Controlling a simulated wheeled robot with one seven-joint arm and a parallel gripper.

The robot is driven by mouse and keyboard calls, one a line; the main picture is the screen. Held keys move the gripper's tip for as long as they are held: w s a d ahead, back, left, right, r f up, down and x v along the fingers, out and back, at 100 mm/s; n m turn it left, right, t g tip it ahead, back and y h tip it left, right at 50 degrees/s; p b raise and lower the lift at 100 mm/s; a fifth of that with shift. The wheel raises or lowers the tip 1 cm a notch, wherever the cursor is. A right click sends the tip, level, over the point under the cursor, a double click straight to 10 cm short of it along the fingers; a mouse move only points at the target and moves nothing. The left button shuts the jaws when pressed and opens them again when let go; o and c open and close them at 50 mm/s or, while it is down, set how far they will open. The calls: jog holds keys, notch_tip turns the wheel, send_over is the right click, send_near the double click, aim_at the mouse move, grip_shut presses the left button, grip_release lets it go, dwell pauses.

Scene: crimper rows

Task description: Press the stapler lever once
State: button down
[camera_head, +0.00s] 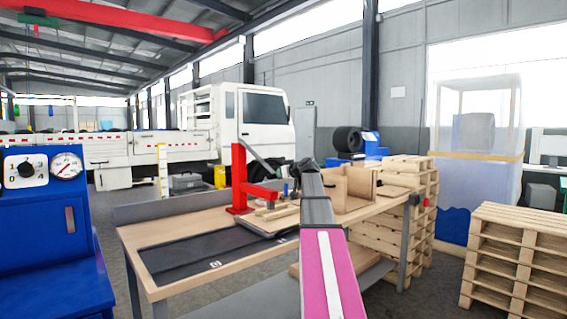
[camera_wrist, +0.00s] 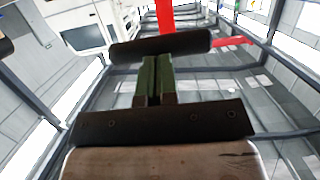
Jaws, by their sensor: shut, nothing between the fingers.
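The red stapler (camera_head: 238,180), a press-like frame with an upright post and a low arm, stands on the workbench. Its grey lever (camera_head: 258,158) slants down to the right from the top of the post. My gripper (camera_head: 297,168) is just right of the lever's lower end; my arm partly hides it. In the wrist view my gripper (camera_wrist: 156,65) has its two green fingers shut together, with nothing between them. A dark bar (camera_wrist: 160,45) lies across the fingertips; I cannot tell whether it is the lever's grip, or whether they touch. A red upright (camera_wrist: 165,14) shows beyond it.
The wooden workbench (camera_head: 190,228) has a dark mat (camera_head: 205,265) at the front left. A wooden box (camera_head: 352,186) stands right of my gripper. Pallet stacks (camera_head: 520,255) are on the right, a blue cabinet (camera_head: 45,235) on the left. A white truck (camera_head: 262,125) stands behind.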

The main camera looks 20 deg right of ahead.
notch_tip(320, 180, down, 6)
jog(key=w+a, duration=0.1)
jog(key=w, duration=0.1)
jog(key=shift+w+r, duration=0.15)
jog(key=shift+w, duration=0.1)
